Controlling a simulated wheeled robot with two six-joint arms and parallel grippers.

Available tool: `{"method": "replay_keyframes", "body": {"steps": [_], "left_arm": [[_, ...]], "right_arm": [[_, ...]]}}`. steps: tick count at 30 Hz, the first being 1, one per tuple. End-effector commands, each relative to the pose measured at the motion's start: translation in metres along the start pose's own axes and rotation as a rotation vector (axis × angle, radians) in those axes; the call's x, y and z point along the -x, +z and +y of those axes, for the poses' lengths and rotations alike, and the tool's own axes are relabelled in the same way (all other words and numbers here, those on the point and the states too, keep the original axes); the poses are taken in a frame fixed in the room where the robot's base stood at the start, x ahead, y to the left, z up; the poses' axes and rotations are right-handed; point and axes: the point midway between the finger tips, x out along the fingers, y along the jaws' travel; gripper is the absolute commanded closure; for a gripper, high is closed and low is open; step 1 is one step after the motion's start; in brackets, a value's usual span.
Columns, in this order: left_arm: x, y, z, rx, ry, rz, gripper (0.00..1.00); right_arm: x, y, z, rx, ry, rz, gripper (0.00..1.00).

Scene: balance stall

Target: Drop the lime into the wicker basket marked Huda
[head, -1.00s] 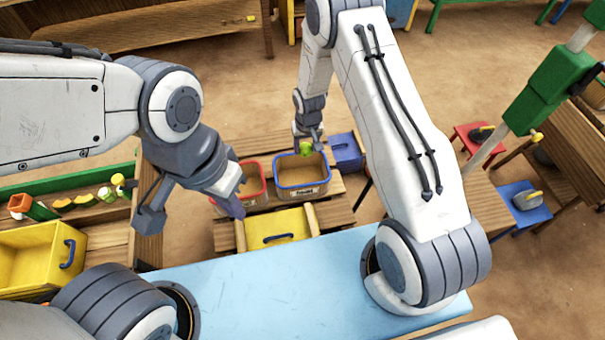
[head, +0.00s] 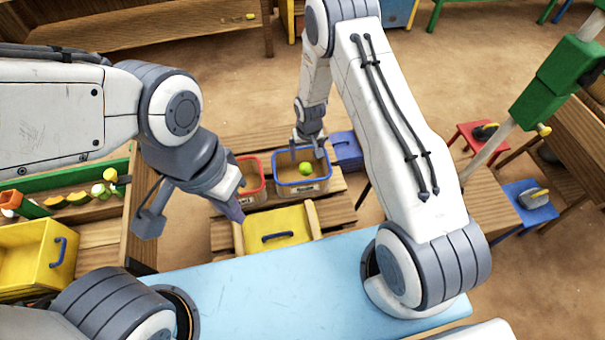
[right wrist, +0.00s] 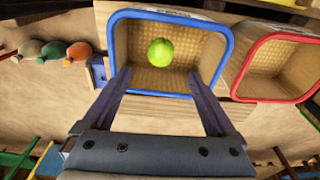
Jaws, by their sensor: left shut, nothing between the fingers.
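The lime (head: 306,168) is a small green ball within the blue-rimmed wicker basket (head: 318,187). The right wrist view shows the lime (right wrist: 161,52) inside this basket (right wrist: 230,45), apart from the fingers; whether it rests on the bottom is hard to tell. The basket's front label is too small to read surely. My right gripper (head: 309,150) is over the basket, open and empty; its spread fingers also show in the right wrist view (right wrist: 163,95). My left gripper (head: 236,208) is shut and empty, in front of the red-rimmed basket.
The red-rimmed basket (head: 262,192) stands just left of the blue-rimmed one. A blue box (head: 346,150) stands to its right. A yellow drawer or box (head: 277,225) is in front. A blue tabletop (head: 270,270) lies nearest me. Several fruits line a shelf at left.

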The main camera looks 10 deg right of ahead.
Motion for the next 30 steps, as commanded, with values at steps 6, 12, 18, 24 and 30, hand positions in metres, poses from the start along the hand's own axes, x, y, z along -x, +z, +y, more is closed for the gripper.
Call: {"method": "replay_keyframes", "body": {"steps": [6,12,18,24,30], "left_arm": [[0.0,0.0,0.0,0.0,0.0,0.0,1.0],[-0.002,0.0,0.0,0.0,0.0,0.0,1.0],[-0.006,0.0,0.0,0.0,0.0,0.0,1.0],[-0.009,0.001,-0.001,0.0,0.0,0.0,1.0],[-0.01,0.001,-0.001,0.0,0.0,0.0,1.0]], "right_arm": [[0.0,0.0,0.0,0.0,0.0,-0.001,0.08],[0.011,-0.001,0.0,0.0,0.0,0.001,0.08],[0.047,-0.001,0.0,0.0,0.0,0.003,0.08],[0.084,-0.001,0.0,0.0,-0.001,0.003,0.08],[0.102,0.0,0.0,0.001,0.0,0.001,0.08]]}}
